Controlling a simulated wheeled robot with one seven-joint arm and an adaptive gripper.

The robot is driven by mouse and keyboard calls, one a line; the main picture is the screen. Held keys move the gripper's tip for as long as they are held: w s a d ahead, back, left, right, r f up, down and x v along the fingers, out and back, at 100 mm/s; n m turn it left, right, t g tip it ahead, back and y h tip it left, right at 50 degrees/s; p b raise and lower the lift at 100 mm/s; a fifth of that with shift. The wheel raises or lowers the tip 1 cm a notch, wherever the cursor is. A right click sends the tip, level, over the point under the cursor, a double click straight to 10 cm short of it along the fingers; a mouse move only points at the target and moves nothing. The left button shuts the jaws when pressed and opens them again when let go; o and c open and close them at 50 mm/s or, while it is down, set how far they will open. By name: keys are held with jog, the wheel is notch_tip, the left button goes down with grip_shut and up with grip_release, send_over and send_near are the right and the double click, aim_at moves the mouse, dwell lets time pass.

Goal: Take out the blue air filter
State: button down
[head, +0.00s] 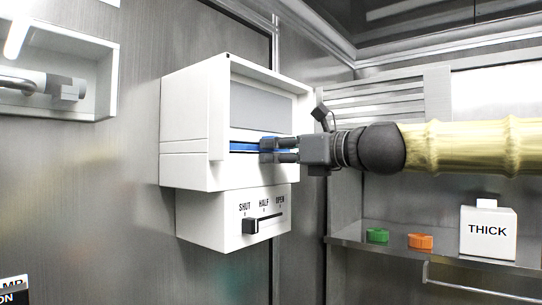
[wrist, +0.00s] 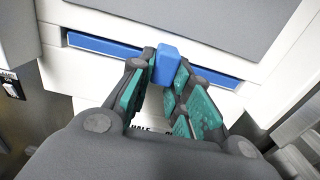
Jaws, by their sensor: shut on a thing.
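The blue air filter (head: 243,147) sits in a slot across the front of a white wall box (head: 190,115). Only its narrow front edge shows; the rest is hidden inside the box. In the wrist view the filter (wrist: 105,45) is a blue strip with a raised blue handle (wrist: 167,64) at its middle. My gripper (head: 268,149) reaches in from the right in the head view. In the wrist view its fingertips (wrist: 166,72) are shut on the handle, one on each side.
Below the box a slider (head: 250,226) stands near SHUT on a SHUT, HALF, OPEN scale. A shelf (head: 400,251) at right holds a green cap (head: 377,235), an orange cap (head: 420,241) and a THICK container (head: 488,232). A recessed niche (head: 100,90) is at upper left.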

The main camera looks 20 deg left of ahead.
jog(key=shift+s+d, duration=0.1)
jog(key=shift+d, duration=0.15)
jog(key=b+v, duration=0.3)
jog(key=v, duration=1.4)
jog(key=shift+d+r+b, duration=0.2)
jog(key=shift+d+b, duration=0.05)
jog(key=shift+b, duration=0.15)
jog(key=shift+s, duration=0.15)
jog(key=p+v, duration=1)
jog(key=v, duration=0.3)
jog(key=shift+d+r, duration=0.15)
jog(key=shift+d, duration=0.2)
dwell(1.0)
jog(key=shift+p+v, duration=1.55)
jog(key=shift+p, duration=1.25)
jog(key=shift+s, duration=0.1)
